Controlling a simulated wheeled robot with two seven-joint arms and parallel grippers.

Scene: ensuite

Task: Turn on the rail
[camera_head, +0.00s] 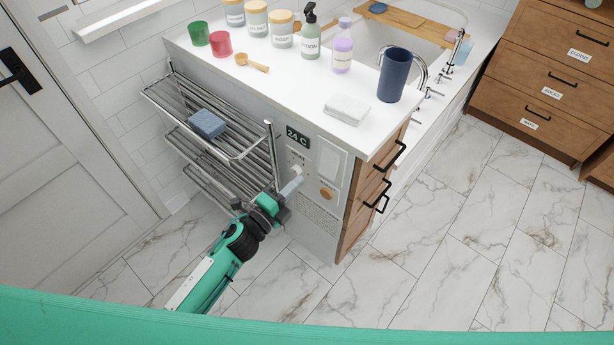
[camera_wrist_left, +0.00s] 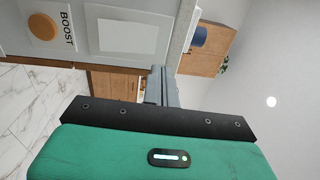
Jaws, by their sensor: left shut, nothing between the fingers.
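The heated rail (camera_head: 218,158) is a rack of chrome bars on the end wall of the white-topped cabinet. Beside it is a control panel (camera_head: 319,170) with a dark display reading "24 C" (camera_head: 298,137), a partly covered label below it, a white plate and a round orange-brown BOOST button (camera_head: 327,193). The button also shows in the left wrist view (camera_wrist_left: 42,27). My left gripper (camera_head: 284,194) is shut and empty, at the panel's left side, left of the button. A pale knob-like part (camera_head: 292,185) is at its tip; I cannot tell whether they touch. My right gripper is out of view.
A blue folded cloth or sponge (camera_head: 207,123) lies on the rail. Cups, jars, bottles and a dark blue tumbler (camera_head: 393,75) stand on the countertop (camera_head: 300,78). Drawer handles (camera_head: 377,196) stick out right of the panel. The marble floor (camera_head: 440,240) in front is clear.

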